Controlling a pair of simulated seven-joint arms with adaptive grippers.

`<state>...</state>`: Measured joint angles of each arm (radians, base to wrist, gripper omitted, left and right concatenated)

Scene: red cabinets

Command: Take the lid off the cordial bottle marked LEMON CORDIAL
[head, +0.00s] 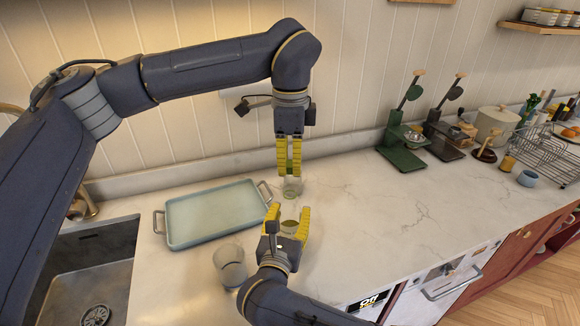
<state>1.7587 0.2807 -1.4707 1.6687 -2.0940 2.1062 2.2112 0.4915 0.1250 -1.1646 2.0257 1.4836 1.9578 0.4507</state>
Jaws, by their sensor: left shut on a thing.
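A clear glass bottle (291,187) with a pale greenish lower part stands on the counter in front of the wall. Its label cannot be read. My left gripper (289,170) points straight down above the bottle, its yellow fingers shut on a small green piece at the bottle's top, which looks like the lid. Whether the lid still touches the bottle cannot be told. My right gripper (288,214) comes from the front, low down, with one yellow finger on each side of the bottle's lower part. Whether these fingers press on the glass cannot be told.
A pale blue tray (212,214) with handles lies left of the bottle. A glass jar (230,266) stands in front of the tray. A sink (92,275) is at the left. Green and dark stands (400,148) and a wire rack (545,155) fill the right; counter between is clear.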

